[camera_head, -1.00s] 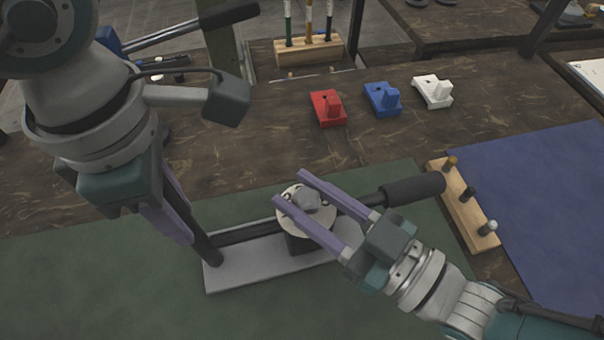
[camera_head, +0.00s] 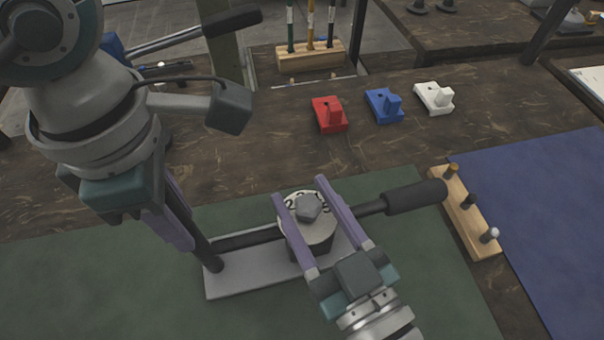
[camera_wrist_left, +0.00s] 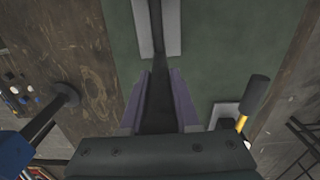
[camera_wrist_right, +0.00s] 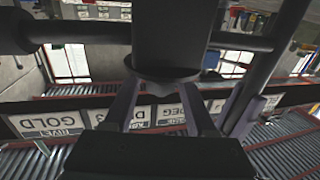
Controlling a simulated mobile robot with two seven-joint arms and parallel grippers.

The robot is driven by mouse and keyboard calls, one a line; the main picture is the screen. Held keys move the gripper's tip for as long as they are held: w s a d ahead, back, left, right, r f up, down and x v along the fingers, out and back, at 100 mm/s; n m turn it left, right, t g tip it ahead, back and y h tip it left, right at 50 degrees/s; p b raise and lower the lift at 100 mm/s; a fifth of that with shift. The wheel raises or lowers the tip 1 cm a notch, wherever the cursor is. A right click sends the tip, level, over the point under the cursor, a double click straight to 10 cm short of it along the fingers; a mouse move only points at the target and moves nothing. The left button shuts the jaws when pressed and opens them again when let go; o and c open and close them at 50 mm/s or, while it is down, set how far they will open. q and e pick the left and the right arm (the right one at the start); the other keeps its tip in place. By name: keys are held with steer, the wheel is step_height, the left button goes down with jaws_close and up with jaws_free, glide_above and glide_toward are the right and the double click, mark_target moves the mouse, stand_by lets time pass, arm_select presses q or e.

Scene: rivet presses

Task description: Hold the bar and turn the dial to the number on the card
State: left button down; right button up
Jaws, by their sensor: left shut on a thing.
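A long black bar (camera_head: 368,208) with a thick dark grip (camera_head: 415,196) runs above a grey base plate (camera_head: 235,284). My left gripper (camera_head: 185,218) is shut on the dark bar at its left end; the left wrist view shows the bar (camera_wrist_left: 157,85) between the purple fingers. A round pale dial (camera_head: 293,201) with black numerals and a grey faceted knob (camera_head: 308,207) stands at the bar's middle. My right gripper (camera_head: 302,192) has one finger on each side of the knob; contact is unclear. The fingers hide part of the numerals. I cannot make out the card.
Red (camera_head: 329,115), blue (camera_head: 383,105) and white (camera_head: 435,98) blocks stand on the table behind. A wooden strip with three pegs (camera_head: 466,212) lies right of the grip, beside a blue mat (camera_head: 545,215). The green mat (camera_head: 110,290) is clear at front left.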

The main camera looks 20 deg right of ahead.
steer(key=shift+o, duration=0.9)
steer(key=s+d, duration=0.2)
steer(key=s, duration=1)
steer(key=shift+d, duration=0.15)
steer(key=shift+w, duration=0.1)
steer(key=w+d+n+g+y, duration=0.35)
steer(key=d+n+y, duration=0.2)
steer(key=y, duration=0.25)
steer(key=shift+n+g, duration=0.25)
steer(key=x, duration=1.1)
steer(key=shift+s+a, duration=0.1)
steer(key=shift+a, duration=0.3)
